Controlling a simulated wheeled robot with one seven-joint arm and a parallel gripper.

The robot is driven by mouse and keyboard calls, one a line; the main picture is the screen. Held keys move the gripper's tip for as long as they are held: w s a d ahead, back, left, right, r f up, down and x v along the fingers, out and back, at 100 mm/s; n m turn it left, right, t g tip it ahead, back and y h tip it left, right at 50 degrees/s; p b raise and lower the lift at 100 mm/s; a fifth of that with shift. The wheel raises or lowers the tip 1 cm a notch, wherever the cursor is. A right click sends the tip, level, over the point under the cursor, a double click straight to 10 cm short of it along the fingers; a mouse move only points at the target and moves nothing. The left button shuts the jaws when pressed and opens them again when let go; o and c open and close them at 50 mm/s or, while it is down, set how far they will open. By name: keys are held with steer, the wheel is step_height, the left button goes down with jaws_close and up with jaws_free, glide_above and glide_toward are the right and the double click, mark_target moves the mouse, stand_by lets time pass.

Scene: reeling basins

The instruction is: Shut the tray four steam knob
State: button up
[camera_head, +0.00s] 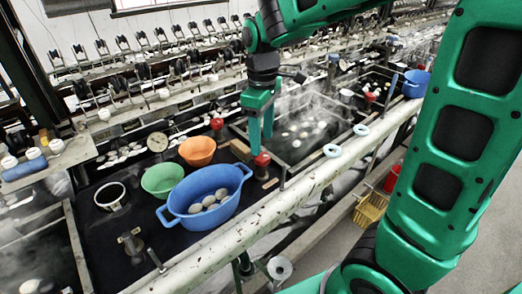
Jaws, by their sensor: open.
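A red knob (262,159) stands on a short valve at the right end of the dark counter, just behind the front rail. My green gripper (261,140) points down right above this knob, its fingertips close to it. The fingers are open, seen almost edge-on, so the gap between them hardly shows. I cannot tell whether they touch the knob or stand around it. Other red knobs show farther back (217,123) and to the right (371,96). No tray number is legible, and I cannot tell which way the knob is turned.
A blue two-handled basin (222,222) with white cocoons, a green bowl (162,179) and an orange bowl (197,150) stand left of the gripper. A steaming tray (330,110) lies to the right. The pale rail (240,232) runs along the front; my arm covers the right side.

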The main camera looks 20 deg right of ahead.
mark_target(262, 155)
steer(key=shift+f, duration=2.6)
steer(key=shift+c, duration=0.5)
steer(key=c, duration=1)
